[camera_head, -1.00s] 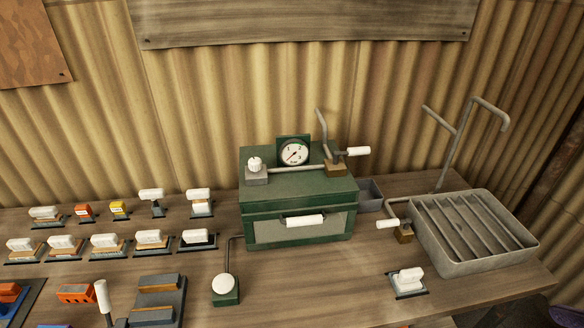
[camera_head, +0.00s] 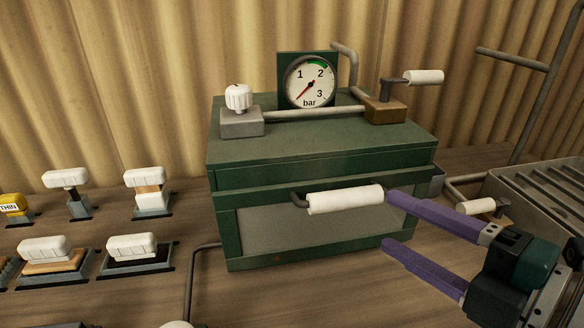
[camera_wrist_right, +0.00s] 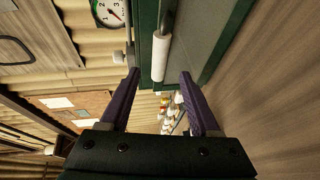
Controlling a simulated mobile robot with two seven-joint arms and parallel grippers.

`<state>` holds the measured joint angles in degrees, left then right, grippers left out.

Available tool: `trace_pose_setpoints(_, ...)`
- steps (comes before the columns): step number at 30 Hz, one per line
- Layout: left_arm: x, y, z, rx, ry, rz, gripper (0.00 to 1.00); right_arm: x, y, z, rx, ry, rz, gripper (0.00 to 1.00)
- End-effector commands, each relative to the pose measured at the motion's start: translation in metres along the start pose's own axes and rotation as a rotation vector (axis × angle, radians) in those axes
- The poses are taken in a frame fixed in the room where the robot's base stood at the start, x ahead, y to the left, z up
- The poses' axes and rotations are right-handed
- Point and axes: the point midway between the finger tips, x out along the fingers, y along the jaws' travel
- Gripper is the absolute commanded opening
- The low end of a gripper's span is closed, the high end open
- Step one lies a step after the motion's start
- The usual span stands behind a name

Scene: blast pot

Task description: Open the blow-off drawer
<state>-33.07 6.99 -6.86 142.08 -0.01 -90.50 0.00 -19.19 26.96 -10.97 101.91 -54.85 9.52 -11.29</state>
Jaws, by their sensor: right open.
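The green box (camera_head: 320,160) stands on the wooden bench and has a grey front panel (camera_head: 285,232). A white bar handle (camera_head: 345,199) on a dark bracket crosses the upper part of that front, which sits closed. My right gripper (camera_head: 386,219) has purple fingers spread apart, just right of the handle's right end. In the right wrist view, the white handle (camera_wrist_right: 161,57) lies ahead of the open fingers (camera_wrist_right: 160,76), nearer the left one; nothing is held. My left gripper is not in view.
On top of the box are a pressure gauge (camera_head: 310,82), a white knob (camera_head: 238,97) and a white-handled valve (camera_head: 388,105). A slatted grey tray (camera_head: 545,195) and another white handle (camera_head: 476,206) are at right. Several white-handled blocks (camera_head: 133,245) stand at left.

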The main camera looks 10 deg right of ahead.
Motion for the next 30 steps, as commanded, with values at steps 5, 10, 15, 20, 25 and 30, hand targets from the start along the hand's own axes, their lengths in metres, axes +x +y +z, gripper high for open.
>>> trace_pose_setpoints(5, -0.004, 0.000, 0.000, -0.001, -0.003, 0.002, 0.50, 0.018, 0.003, 0.000, 0.000, 0.002, 0.003, 0.63)
trace_pose_setpoints(10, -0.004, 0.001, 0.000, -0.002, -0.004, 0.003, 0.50, 0.050, 0.003, 0.000, 0.000, 0.001, 0.003, 0.63)
trace_pose_setpoints(15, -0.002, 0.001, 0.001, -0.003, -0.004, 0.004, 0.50, 0.078, 0.002, -0.001, 0.002, 0.001, 0.002, 0.63)
trace_pose_setpoints(20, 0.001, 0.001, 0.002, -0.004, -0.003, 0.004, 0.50, 0.093, 0.001, -0.001, 0.002, 0.001, 0.001, 0.63)
trace_pose_setpoints(25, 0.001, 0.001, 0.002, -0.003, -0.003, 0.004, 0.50, 0.098, 0.001, -0.001, 0.002, 0.001, 0.000, 0.63)
trace_pose_setpoints(30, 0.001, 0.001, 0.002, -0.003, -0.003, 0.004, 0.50, 0.098, 0.001, -0.001, 0.002, 0.001, 0.000, 0.63)
